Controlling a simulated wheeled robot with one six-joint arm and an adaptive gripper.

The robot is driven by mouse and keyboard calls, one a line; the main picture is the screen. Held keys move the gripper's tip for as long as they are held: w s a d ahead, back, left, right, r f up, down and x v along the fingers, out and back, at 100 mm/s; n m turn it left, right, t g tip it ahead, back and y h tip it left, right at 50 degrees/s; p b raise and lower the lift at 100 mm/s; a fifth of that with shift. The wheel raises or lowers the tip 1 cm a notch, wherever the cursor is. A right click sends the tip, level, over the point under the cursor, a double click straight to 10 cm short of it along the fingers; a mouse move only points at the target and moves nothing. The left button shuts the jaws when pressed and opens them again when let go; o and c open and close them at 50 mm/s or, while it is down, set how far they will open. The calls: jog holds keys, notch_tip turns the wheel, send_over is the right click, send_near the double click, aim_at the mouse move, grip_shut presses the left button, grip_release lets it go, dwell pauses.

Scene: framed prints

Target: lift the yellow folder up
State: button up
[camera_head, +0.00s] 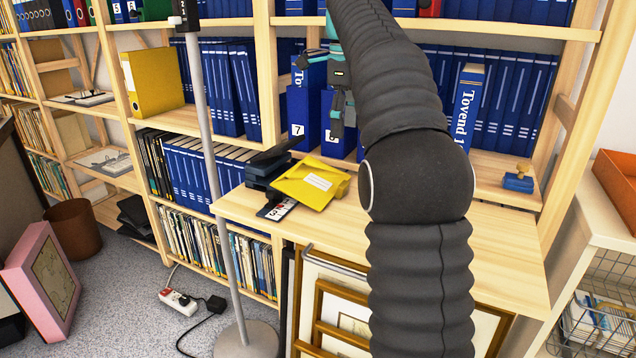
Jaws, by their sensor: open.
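A yellow folder (310,184) with a white label lies tilted on the wooden desk top (400,232), its left part resting by a dark stapler-like object. A second yellow item, an upright yellow binder (155,80), stands on the shelf at upper left. My gripper (319,92) is open and empty, with teal and dark fingers. In the picture it shows above the folder on the desk, in front of blue binders, and is apart from it. My arm covers part of the desk and shelf to the right of the folder.
Dark office devices (268,165) and a small card (277,210) lie beside the folder. Blue binders (308,105) stand behind it. A blue-based stamp (518,182) sits at right. A grey pole (212,170) stands in front at left. Framed prints (335,300) lean below the desk.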

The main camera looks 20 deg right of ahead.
aim_at(342, 178)
notch_tip(342, 178, down, 14)
jog(key=b, duration=0.5)
jog(key=shift+w+r, duration=0.1)
grip_shut()
dwell(0.3)
jog(key=shift+r, duration=0.1)
jog(key=shift+r, duration=0.4)
notch_tip(342, 178, up, 3)
jog(key=shift+r+p, duration=0.2)
jog(key=shift+p, duration=0.55)
jog(key=s+d+r, duration=0.2)
jog(key=s+r, duration=0.4)
jog(key=s, duration=0.5)
jog(key=shift+s+d+r, duration=0.2)
jog(key=shift+d+r, duration=0.1)
jog(key=shift+r, duration=0.05)
